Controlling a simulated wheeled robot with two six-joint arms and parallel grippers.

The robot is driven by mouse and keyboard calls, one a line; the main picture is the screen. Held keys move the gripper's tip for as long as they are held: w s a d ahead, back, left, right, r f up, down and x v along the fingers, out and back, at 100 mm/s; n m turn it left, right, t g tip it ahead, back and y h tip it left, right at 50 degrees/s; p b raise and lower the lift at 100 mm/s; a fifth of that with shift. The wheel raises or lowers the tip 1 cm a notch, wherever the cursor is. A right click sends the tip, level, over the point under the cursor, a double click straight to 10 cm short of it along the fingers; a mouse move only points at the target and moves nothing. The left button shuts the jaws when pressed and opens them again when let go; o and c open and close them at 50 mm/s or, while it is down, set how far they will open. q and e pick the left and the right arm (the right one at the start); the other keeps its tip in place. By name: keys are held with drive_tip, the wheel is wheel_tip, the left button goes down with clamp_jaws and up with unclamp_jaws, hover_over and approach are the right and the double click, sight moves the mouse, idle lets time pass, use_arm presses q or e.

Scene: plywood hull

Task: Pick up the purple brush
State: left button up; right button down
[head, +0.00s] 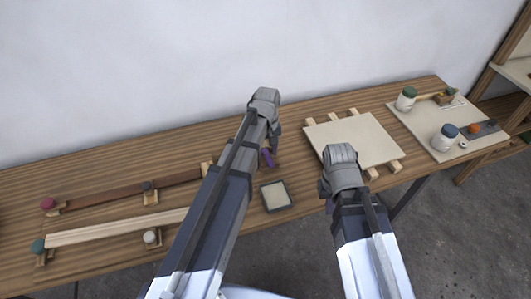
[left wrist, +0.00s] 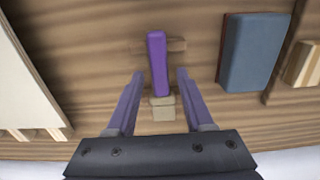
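The purple brush (head: 267,157) lies on the wooden bench beside my left arm in the head view, partly hidden by it. In the left wrist view the brush (left wrist: 157,60) has a long purple handle, with a pale block-like end (left wrist: 162,107) nearest the gripper. My left gripper (left wrist: 158,76) is open, with one finger on each side of the brush and a gap to both. In the head view my left gripper (head: 276,130) points down at the bench. My right gripper (head: 331,204) hangs near the front edge; its fingers are mostly hidden.
A shallow square tray (head: 276,196) sits in front of the brush. A blue-grey block (left wrist: 254,52) lies right of it in the wrist view. A cream panel (head: 352,138) rests on battens, with jars (head: 445,137) further right. Wooden strips (head: 115,228) lie left.

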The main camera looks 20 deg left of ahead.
use_arm(q)
clamp_jaws()
drive_tip(key=shift+r, duration=0.1)
use_arm(e)
drive_tip(key=shift+r, duration=0.1)
idle(0.4)
